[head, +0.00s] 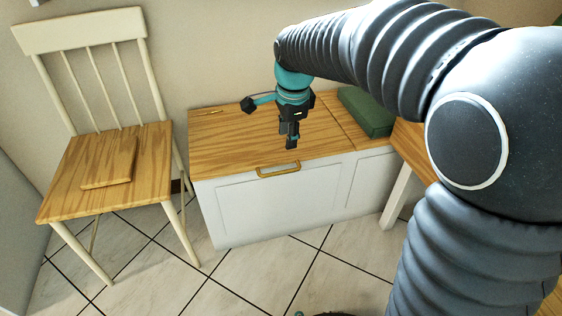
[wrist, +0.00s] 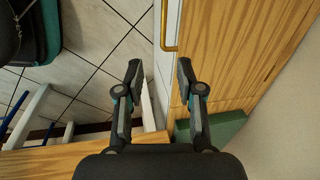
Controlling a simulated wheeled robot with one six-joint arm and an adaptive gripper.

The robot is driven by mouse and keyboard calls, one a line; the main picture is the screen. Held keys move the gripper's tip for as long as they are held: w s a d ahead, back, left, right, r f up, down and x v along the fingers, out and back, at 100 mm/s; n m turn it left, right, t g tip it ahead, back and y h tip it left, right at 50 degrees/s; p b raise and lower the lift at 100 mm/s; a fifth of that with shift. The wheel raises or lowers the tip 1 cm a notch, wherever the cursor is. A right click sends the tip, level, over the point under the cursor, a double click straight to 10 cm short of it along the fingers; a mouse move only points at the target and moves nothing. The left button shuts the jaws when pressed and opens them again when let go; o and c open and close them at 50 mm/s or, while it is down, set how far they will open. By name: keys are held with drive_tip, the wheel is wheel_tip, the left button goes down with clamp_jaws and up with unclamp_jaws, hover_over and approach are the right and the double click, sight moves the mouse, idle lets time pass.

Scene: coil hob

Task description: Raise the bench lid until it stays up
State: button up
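The bench has a white front and a wood-grain lid (head: 240,140), which lies flat and closed. A brass handle (head: 278,171) sits at the middle of the lid's front edge; part of it also shows at the top of the wrist view (wrist: 169,28). My gripper (head: 292,143) points down over the front part of the lid, behind and a little right of the handle in the head view. In the wrist view its fingers (wrist: 159,78) are spread apart with nothing between them, and they appear either side of the bench's front edge. The gripper is apart from the handle.
A green box (head: 367,112) lies on the bench top right of the lid's seam. A cream chair (head: 105,160) with a wooden board on its seat stands at left. A wooden table (head: 412,140) is close at right. Tiled floor (head: 250,275) before the bench is mostly clear.

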drive_tip(key=w+a+f, duration=0.1)
drive_tip(key=b, duration=0.3)
approach(281, 173)
drive_tip(key=shift+m, duration=0.3)
drive_tip(key=f, duration=0.2)
drive_tip(key=w+f, duration=0.1)
drive_tip(key=f, duration=0.2)
drive_tip(key=w+f, duration=0.1)
drive_tip(key=f, duration=0.1)
drive_tip(key=shift+a+f, duration=0.3)
drive_tip(key=shift+f, duration=0.05)
clamp_jaws()
